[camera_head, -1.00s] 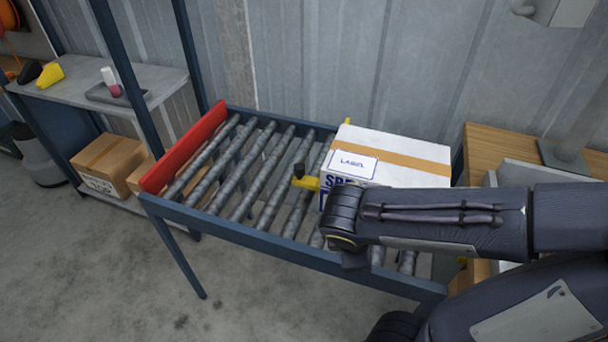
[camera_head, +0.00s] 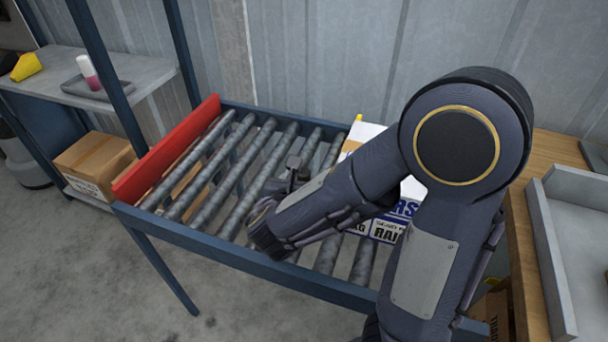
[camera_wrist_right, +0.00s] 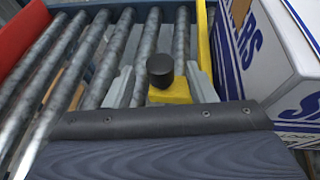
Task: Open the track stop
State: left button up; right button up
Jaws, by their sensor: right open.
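The track stop shows in the right wrist view as a yellow bar (camera_wrist_right: 172,92) with a black knob (camera_wrist_right: 160,70) at its near end. In the head view my arm hides the knob; only a yellow tip (camera_head: 358,117) shows behind the box. My right gripper (camera_head: 292,166) is over the rollers in front of the box. Its two grey fingers are open in the right wrist view (camera_wrist_right: 160,78), one on each side of the knob. I cannot tell whether they touch it. My left gripper is not in view.
The white labelled box (camera_wrist_right: 250,60) stands on the rollers just right of the stop, partly hidden by my arm in the head view. The roller track (camera_head: 235,170) is empty to the left, up to a red end plate (camera_head: 170,150). A wooden bench (camera_head: 560,165) stands right.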

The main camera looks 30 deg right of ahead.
jog(key=shift+x, duration=1.7)
jog(key=shift+c, duration=0.2)
grip_shut()
